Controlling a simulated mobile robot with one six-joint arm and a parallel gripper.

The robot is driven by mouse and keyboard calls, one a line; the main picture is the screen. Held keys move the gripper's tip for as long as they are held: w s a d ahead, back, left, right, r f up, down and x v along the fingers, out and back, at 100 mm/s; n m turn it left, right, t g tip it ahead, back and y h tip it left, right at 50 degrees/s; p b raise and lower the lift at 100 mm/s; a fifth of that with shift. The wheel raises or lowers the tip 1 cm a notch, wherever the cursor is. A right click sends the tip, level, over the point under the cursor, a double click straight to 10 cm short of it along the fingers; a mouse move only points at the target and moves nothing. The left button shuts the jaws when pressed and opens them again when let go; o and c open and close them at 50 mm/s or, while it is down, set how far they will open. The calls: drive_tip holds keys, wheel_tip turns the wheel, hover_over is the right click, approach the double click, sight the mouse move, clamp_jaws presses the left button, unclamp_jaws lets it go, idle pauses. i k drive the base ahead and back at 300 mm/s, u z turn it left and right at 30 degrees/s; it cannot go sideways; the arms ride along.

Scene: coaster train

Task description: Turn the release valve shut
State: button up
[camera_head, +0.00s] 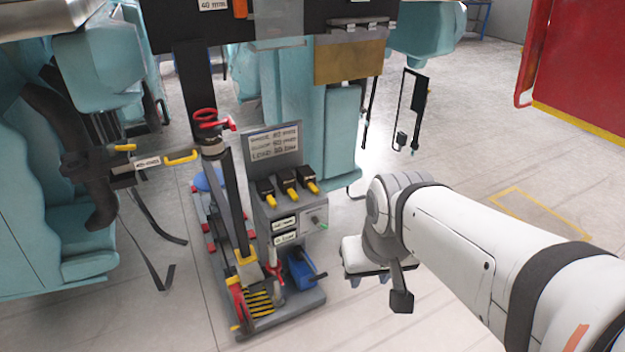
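A wheeled service cart (305,298) stands in the middle of the floor with a dark upright post. A red handwheel (207,116) sits at the top of the post. A red wheel (238,302) is low at the cart's front left, and a small red-and-white lever (273,268) stands near a blue unit (302,268). I cannot tell which of these is the release valve; no label is readable. My gripper (380,288) hangs right of the cart, apart from it. One dark finger shows clearly; the other is mostly hidden, so its opening cannot be judged.
The cart's panel carries several black-and-yellow handles (288,184) and a sign (273,143). Teal coaster seats (85,225) stand at left, with a yellow-handled tool (150,165) and hanging straps. A red panel (580,70) is at upper right. Floor at right is clear.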

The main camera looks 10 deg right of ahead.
sight(316, 221)
drive_tip(key=z, duration=0.05)
drive_tip(key=k, duration=1.3)
drive_tip(key=u, duration=0.65)
drive_tip(key=i, duration=1.95)
drive_tip(key=z, duration=0.6)
drive_tip(key=k, duration=0.7)
drive_tip(key=z, duration=0.15)
drive_tip(key=i, duration=0.8)
drive_tip(key=u, duration=0.05)
